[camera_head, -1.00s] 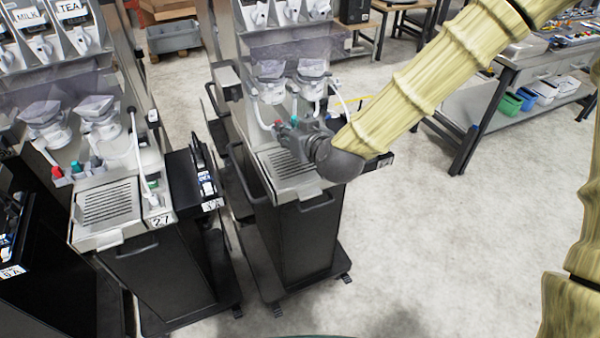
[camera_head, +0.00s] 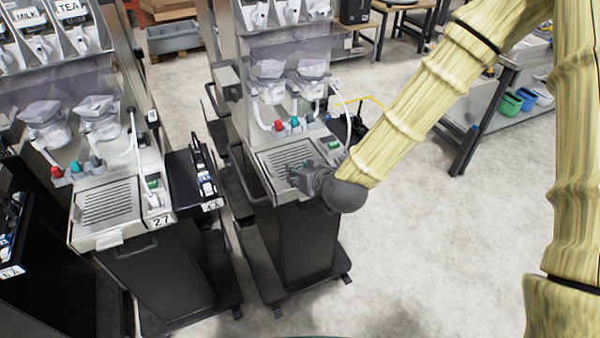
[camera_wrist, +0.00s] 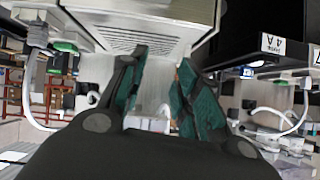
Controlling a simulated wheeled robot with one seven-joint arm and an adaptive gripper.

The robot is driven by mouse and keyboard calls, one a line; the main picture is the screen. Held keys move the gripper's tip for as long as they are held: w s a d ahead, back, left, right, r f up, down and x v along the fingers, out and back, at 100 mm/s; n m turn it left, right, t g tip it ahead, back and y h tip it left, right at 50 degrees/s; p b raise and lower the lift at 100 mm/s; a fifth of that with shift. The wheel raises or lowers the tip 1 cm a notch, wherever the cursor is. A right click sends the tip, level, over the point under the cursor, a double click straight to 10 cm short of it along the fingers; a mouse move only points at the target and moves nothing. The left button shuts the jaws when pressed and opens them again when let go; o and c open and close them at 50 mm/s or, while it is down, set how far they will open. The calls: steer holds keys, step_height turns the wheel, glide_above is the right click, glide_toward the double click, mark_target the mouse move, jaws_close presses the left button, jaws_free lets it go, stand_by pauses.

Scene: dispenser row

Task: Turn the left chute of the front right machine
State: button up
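The right machine (camera_head: 296,238) stands at the picture's middle, with a row of white chutes at its top edge. Its leftmost visible chute (camera_head: 258,15) is close to the top of the head view, and what is above it is cut off. My gripper (camera_head: 298,172) is low at the machine's front, over or just in front of its grated drip tray (camera_head: 268,160), well below the chutes. In the wrist view my gripper (camera_wrist: 165,90) has its two green-padded fingers apart. I see nothing clearly held. The drip tray also shows there (camera_wrist: 120,35).
A second machine (camera_head: 160,275) stands left, with MILK and TEA labels. Two mixing bowls (camera_head: 290,75), hoses and coloured knobs (camera_head: 295,122) sit above the right machine's tray. A workbench (camera_head: 490,100) is at right. The floor (camera_head: 420,240) at right is clear.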

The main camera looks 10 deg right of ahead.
steer(key=w+a+r+m+t+p, duration=0.1)
steer(key=w+r+t+p, duration=0.1)
steer(key=r, duration=0.6)
steer(key=w+a+r+t+p, duration=0.1)
steer(key=w+r, duration=0.2)
steer(key=r, duration=0.5)
steer(key=m+t+y+p, duration=0.2)
steer(key=t+p, duration=0.1)
steer(key=t, duration=0.1)
glide_toward(262, 20)
steer(key=p+x, duration=0.1)
steer(key=x, duration=0.1)
steer(key=p+x, duration=0.1)
steer(key=x, duration=0.2)
steer(key=p+x, duration=0.2)
steer(key=x, duration=0.1)
steer(key=shift+r, duration=0.25)
steer(key=shift+w+a+f+p, duration=0.15)
steer(key=shift+w+a+p, duration=0.15)
steer(key=shift+w, duration=0.45)
steer(key=shift+c, duration=0.2)
jaws_close()
